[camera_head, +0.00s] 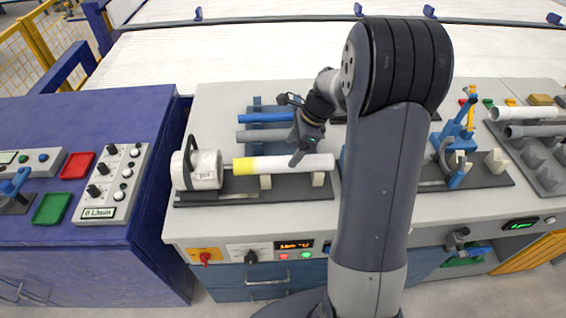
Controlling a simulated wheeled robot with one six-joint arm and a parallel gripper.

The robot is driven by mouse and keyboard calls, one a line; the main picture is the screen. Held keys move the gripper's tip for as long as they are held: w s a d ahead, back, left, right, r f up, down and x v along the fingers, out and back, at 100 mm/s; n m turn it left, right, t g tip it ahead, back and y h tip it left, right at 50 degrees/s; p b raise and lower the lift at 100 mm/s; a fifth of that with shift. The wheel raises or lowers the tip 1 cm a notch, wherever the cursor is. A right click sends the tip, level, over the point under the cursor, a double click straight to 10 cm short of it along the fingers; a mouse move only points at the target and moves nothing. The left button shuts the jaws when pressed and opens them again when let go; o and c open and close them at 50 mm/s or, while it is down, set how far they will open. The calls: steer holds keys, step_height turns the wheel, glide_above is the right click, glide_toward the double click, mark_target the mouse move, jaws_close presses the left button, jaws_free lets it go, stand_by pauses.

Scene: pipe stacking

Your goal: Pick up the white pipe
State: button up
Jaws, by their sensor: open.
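A white pipe (305,162) with a yellow band at its left part lies level on small pale supports on a dark base plate. Its left end faces a white cylinder (205,170). My gripper (298,156) is open, pointing down at the pipe's right half. One dark finger shows against the pipe; the other is hidden, so I cannot tell whether the fingers straddle it or touch it. Another white pipe (525,113) lies on a grey rack at the far right, away from my gripper.
A blue pipe (264,117) and a grey pipe (262,135) lie on a rack just behind. A second grey pipe (538,131) is on the right rack. A blue clamp-like fixture (458,150) stands right of my arm. My arm hides the bench's middle.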

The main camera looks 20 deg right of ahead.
mark_target(288, 158)
steer(key=x, duration=0.5)
steer(key=shift+s+a+f+p, duration=0.1)
steer(key=shift+s+f+p, duration=0.05)
steer(key=shift+f+p, duration=0.25)
steer(key=c, duration=1.1)
steer(key=shift+c, duration=0.2)
